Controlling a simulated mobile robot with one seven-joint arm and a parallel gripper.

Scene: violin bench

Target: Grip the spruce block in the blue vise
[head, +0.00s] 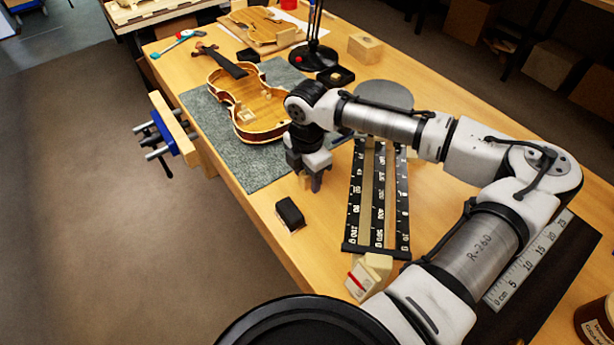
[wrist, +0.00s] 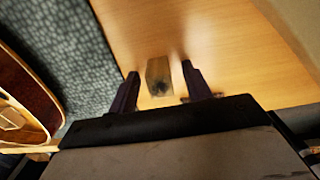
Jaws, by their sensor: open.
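My gripper (head: 309,182) points down over the bench, right of the green mat. A small wooden block, seemingly the spruce block (head: 304,179), is mostly hidden behind my fingers. In the wrist view the block (wrist: 158,74) lies between the two spread fingers of my gripper (wrist: 162,84), with gaps visible on both sides.
A black block (head: 289,213) stands close in front of my gripper. A lamp (head: 313,58) stands behind.

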